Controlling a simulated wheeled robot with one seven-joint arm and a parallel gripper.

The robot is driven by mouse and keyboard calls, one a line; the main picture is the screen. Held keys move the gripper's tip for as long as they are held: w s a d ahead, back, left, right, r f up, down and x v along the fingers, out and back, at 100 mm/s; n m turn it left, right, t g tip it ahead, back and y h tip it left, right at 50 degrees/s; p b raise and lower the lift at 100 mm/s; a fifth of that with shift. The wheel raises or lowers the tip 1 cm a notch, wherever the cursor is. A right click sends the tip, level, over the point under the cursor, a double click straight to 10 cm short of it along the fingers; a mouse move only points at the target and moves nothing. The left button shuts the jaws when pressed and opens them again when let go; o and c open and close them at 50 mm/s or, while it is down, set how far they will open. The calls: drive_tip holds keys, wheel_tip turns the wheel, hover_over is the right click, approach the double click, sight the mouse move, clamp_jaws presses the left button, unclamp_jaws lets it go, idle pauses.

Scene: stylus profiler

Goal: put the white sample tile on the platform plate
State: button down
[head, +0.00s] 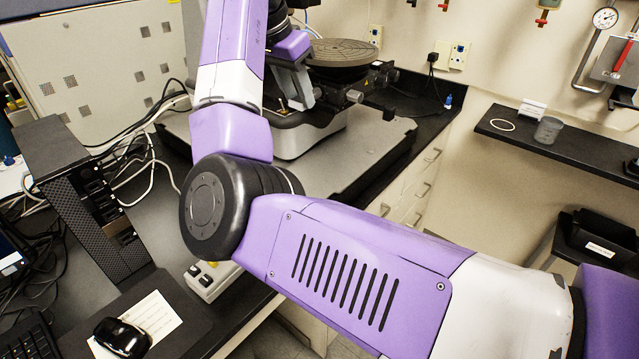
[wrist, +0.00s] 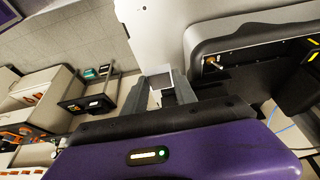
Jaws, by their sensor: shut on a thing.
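The platform plate (head: 342,53) is a round, grooved, grey-brown disc on top of the profiler, at the top middle of the head view. My gripper (wrist: 160,88) shows in the wrist view, its dark fingers reaching up from the purple body. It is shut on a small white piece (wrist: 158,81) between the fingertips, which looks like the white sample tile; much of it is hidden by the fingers. In the head view my purple wrist is just left of the plate, and the fingertips and tile cannot be made out. The plate cannot be identified in the wrist view.
The profiler (head: 312,132) stands on a light grey slab (head: 372,150) on the black bench. A black computer tower (head: 75,195) and cables are at left. A dark shelf (head: 560,146) with a clear beaker (head: 548,130) is at right. Knobs project below the plate.

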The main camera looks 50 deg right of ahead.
wheel_tip(320, 180, down, 20)
drive_tip(key=p, duration=0.3)
drive_tip(key=shift+s+f, duration=0.1)
drive_tip(key=shift+f, duration=0.1)
drive_tip(key=shift+f, duration=0.1)
drive_tip(key=c, duration=1)
unclamp_jaws()
drive_tip(key=b+v, duration=0.2)
drive_tip(key=v, duration=1)
drive_tip(key=shift+b, duration=0.3)
